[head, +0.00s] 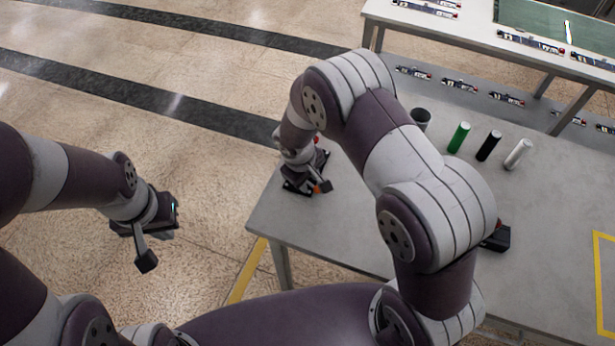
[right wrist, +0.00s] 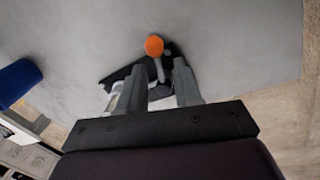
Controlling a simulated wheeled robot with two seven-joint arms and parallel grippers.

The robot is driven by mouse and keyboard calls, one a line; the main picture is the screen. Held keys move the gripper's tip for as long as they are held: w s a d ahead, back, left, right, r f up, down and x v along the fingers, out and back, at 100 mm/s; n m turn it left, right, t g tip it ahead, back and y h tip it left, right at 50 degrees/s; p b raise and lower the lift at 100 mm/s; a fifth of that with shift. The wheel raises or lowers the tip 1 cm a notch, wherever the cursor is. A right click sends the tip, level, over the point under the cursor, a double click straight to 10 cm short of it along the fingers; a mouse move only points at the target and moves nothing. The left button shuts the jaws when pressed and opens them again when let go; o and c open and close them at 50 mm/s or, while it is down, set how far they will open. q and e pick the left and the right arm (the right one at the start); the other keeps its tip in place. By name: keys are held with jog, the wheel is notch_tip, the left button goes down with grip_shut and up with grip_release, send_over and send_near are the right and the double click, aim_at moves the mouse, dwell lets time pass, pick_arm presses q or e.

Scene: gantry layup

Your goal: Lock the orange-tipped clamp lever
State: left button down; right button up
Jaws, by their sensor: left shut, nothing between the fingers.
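The clamp lever's orange tip (right wrist: 154,46) shows in the right wrist view, just beyond my right fingers, with a grey stem running back from it. Its dark clamp body (right wrist: 118,76) lies on the grey table, partly hidden by the fingers. My right gripper's fingers (right wrist: 158,88) stand apart around the stem's lower end; contact is unclear. My left gripper (head: 147,259) is shut and empty, over the floor left of the table.
A dark red-tipped object (head: 497,237) lies beside my right arm. A blue cylinder (right wrist: 18,82) shows in the wrist view. The table's front left is clear.

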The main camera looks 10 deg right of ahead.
grip_shut()
jog(key=shift+w+d+r+n+p, duration=0.15)
jog(key=shift+n+p, duration=0.1)
jog(key=shift+n, duration=0.3)
jog(key=shift+d+n+p, duration=0.15)
jog(key=shift+n+p, duration=0.1)
jog(key=shift+n, duration=0.3)
jog(key=shift+w+n, duration=0.1)
jog(key=shift+n, duration=0.2)
grip_release()
notch_tip(320, 180, up, 12)
jog(key=s+a, duration=0.1)
jog(key=s, duration=0.1)
jog(key=shift+a+r, duration=0.15)
jog(key=shift+a, duration=0.15)
